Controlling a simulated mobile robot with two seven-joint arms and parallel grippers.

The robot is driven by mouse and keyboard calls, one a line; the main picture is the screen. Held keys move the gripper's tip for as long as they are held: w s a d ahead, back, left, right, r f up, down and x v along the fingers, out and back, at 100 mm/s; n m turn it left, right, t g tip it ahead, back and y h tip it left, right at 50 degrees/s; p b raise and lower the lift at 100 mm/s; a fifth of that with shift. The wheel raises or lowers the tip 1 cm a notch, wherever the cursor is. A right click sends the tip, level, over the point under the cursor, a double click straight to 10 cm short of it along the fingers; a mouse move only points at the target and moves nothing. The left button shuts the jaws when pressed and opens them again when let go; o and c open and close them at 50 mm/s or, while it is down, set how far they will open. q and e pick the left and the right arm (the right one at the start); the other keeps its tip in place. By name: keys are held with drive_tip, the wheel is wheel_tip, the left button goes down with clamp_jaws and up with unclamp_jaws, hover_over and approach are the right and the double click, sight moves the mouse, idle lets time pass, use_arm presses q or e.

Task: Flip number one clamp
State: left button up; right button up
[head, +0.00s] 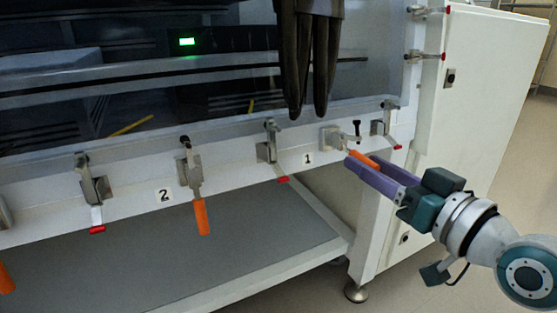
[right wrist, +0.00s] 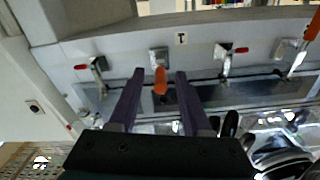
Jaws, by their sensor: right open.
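The number one clamp (head: 333,139) is a metal toggle clamp on the white front rail, right of the label "1" (head: 307,158). Its orange handle (head: 362,158) sticks out from the rail toward my right gripper. My right gripper (head: 364,163) has purple fingers and is open around this handle. In the right wrist view the orange handle (right wrist: 160,84) shows end-on between the two fingertips (right wrist: 159,74), with gaps on both sides. The clamp's base (right wrist: 158,55) shows beyond it. My left gripper is not in view.
Red-tipped clamps flank it on the left (head: 270,145) and right (head: 384,127). The number two clamp (head: 192,170) hangs its orange handle down, beside the label "2" (head: 164,195). Dark gloves (head: 308,55) hang above. A grey shelf (head: 240,250) lies below the rail.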

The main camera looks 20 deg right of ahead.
drive_tip(key=shift+w, duration=0.45)
drive_tip(key=shift+c, duration=0.3)
clamp_jaws()
idle(0.9)
